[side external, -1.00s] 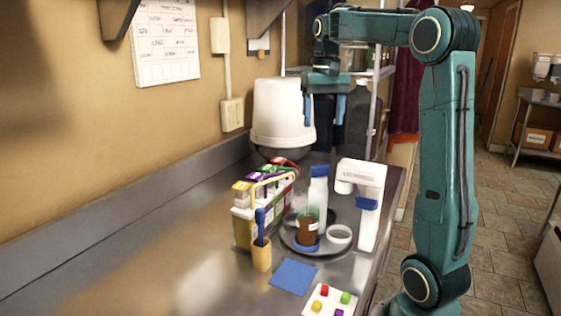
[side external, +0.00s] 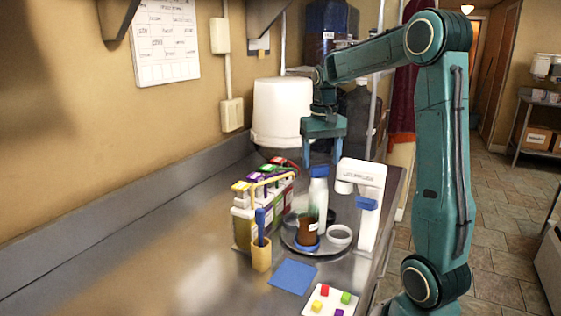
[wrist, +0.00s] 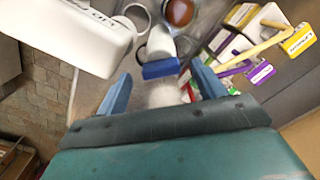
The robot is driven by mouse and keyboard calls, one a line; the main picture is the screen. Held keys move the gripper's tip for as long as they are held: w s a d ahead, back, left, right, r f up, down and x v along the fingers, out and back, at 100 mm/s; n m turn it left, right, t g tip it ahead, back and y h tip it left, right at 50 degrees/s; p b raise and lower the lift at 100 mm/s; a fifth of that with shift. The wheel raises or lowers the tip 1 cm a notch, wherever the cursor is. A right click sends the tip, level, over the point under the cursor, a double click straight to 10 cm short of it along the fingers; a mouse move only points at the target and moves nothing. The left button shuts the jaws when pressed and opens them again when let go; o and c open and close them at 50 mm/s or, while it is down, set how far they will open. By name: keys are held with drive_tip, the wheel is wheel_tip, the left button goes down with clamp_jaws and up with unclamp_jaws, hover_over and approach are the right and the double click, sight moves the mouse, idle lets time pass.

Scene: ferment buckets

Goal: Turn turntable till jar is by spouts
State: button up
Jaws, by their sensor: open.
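The turntable (side external: 290,245) is a dark round tray on the steel counter. On it stand an amber jar (side external: 306,232) with a white label, a white bottle (side external: 319,200) with a blue cap (side external: 320,171), and a small white bowl (side external: 340,234). My gripper (side external: 321,163) is open, pointing down just above the bottle, with its blue fingers near cap height. In the wrist view, the blue cap (wrist: 160,68) lies between my open fingers (wrist: 160,74), and the amber jar (wrist: 179,12) is beyond it. I cannot clearly make out spouts; cartons with coloured tops (side external: 262,182) stand left of the turntable.
A white dispenser-like device (side external: 370,205) stands close on the right of the turntable. A yellow holder (side external: 261,256) with a blue-handled tool, a blue mat (side external: 293,276) and a white card with coloured cubes (side external: 329,300) are in front. A white bucket (side external: 282,112) stands behind. The left counter is clear.

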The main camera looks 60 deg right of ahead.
drive_tip(key=shift+f, duration=1.4)
drive_tip(key=c, duration=1.4)
